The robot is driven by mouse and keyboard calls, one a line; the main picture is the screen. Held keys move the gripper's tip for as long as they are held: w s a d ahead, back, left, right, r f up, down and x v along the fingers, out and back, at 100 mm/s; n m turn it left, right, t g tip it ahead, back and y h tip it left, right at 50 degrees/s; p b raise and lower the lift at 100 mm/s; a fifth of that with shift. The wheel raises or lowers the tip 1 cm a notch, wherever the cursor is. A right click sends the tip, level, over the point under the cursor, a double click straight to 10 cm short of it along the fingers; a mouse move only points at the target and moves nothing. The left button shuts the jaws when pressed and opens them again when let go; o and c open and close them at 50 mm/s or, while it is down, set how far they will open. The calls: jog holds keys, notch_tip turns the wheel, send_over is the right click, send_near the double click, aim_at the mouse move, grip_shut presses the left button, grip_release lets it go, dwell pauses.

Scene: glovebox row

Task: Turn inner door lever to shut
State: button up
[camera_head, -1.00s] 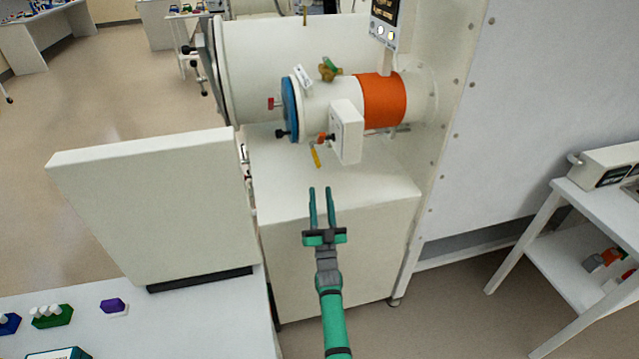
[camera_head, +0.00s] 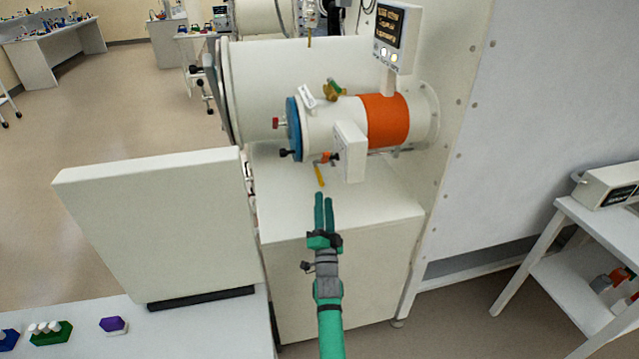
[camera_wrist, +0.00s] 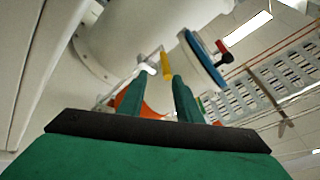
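A small lever with a yellow handle (camera_head: 319,176) hangs below the white box (camera_head: 349,152) on the front of the small white cylinder (camera_head: 327,121). The yellow handle (camera_wrist: 166,66) also shows in the wrist view, on a thin metal rod just beyond the fingertips. My gripper (camera_head: 324,198) is below this lever in the head view, over the white cabinet. In the wrist view my gripper (camera_wrist: 157,85) is empty, with a gap between its green fingers. I see no contact with the lever. I cannot tell for certain which handle is the inner door lever.
The small cylinder has a blue end door (camera_head: 294,128) with a red knob (camera_head: 276,123), and an orange band (camera_head: 387,121). A display panel (camera_head: 397,38) stands above. A white upright panel (camera_head: 150,225) rises at the left. The white cabinet top (camera_head: 385,200) is clear.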

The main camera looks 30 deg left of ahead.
aim_at(319, 176)
notch_tip(319, 176, up, 3)
jog(key=m+g, duration=0.1)
jog(key=m, duration=0.2)
jog(key=m+g+h, duration=0.1)
jog(key=m, duration=0.3)
jog(key=shift+a, duration=0.1)
jog(key=w+a+m+g, duration=0.1)
jog(key=w+m, duration=0.1)
jog(key=w+a+r+m+g, duration=0.1)
jog(key=w+a+m, duration=0.1)
jog(key=w+a+m+h, duration=0.1)
jog(key=w+m, duration=0.1)
jog(key=shift+w+a+r+g, duration=0.25)
jog(key=shift+w+a+g, duration=0.1)
jog(key=shift+g, duration=0.05)
grip_shut()
